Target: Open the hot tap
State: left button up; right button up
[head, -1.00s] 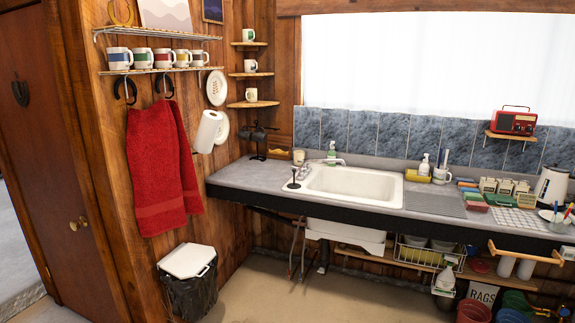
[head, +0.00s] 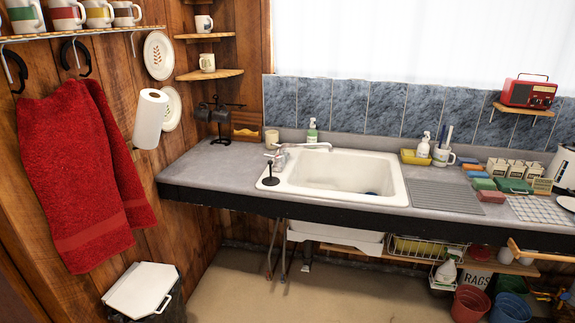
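The tap (head: 316,146) stands at the back left of the white sink (head: 400,190), with its spout reaching right over the basin. Small tap handles (head: 277,158) show at its left end; they are too small to tell hot from cold or open from shut. A black plunger-like item (head: 270,174) stands on the sink's left corner, in front of the handles. Something dark blue lies in the basin, partly hidden. No water is visible from the spout. Neither of my grippers is in view.
A red towel (head: 75,170) and a paper roll (head: 150,118) hang on the left wall. A lidded bin (head: 142,290) stands below. Soap bottles (head: 312,131) and a yellow tray (head: 415,157) sit behind the sink. The floor (head: 240,285) before the counter is clear.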

aim_at(278, 158)
jog(key=i+j+u, duration=0.1)
jog(key=i+u, duration=0.15)
jog(key=i+l+u, duration=0.15)
jog(key=u, duration=0.25)
jog(key=i+l+u, duration=0.15)
jog(key=u, duration=0.25)
jog(key=i+l+u, duration=0.15)
jog(key=l+u, duration=0.2)
jog(key=i+l+u, duration=0.2)
jog(key=l, duration=0.3)
jog(key=l+u, duration=0.2)
jog(key=l, duration=0.25)
